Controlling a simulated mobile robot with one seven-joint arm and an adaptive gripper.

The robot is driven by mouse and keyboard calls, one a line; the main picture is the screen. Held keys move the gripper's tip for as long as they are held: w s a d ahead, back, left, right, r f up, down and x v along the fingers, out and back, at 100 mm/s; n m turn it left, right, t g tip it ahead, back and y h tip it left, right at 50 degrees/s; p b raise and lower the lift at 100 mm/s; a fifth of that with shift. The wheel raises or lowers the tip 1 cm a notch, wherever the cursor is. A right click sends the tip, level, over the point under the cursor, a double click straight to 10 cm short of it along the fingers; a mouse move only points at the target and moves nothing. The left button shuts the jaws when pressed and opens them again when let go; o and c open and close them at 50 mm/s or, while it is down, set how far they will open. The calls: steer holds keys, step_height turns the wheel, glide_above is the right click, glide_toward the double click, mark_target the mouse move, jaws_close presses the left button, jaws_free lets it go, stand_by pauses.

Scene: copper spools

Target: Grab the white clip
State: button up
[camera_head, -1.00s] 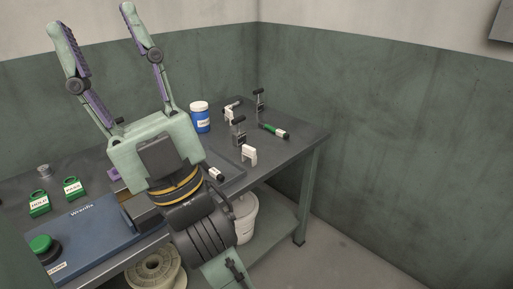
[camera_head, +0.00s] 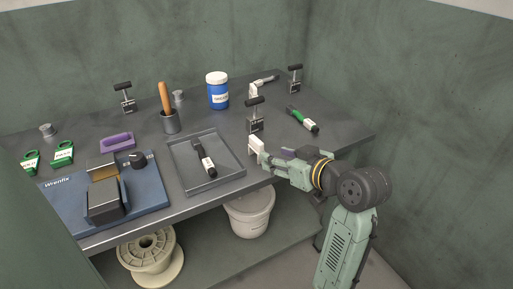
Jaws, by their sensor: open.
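The white clip (camera_head: 255,145) stands near the front right edge of the grey table, just in front of a black-handled clamp. My gripper (camera_head: 266,158) reaches in from the right, low over the table's front edge. Its fingers point left and their tips are right at the clip. The jaws are open. The fingers overlap the lower right part of the clip, so I cannot tell whether they touch it or stand around it.
A black-handled clamp (camera_head: 255,115) stands close behind the clip. A green-and-black tool (camera_head: 302,118) lies to the right. A grey tray (camera_head: 232,178) with a black tool (camera_head: 203,158) is at the left. A blue jar (camera_head: 217,92) stands farther back.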

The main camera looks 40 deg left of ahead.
mark_target(257, 149)
steer(key=x, duration=0.3)
steer(key=p+x, duration=0.1)
steer(key=x, duration=0.4)
steer(key=shift+s+a+r, duration=0.1)
steer(key=shift+s+a, duration=0.15)
steer(key=shift+a, duration=0.35)
steer(key=shift+c, duration=0.3)
jaws_close()
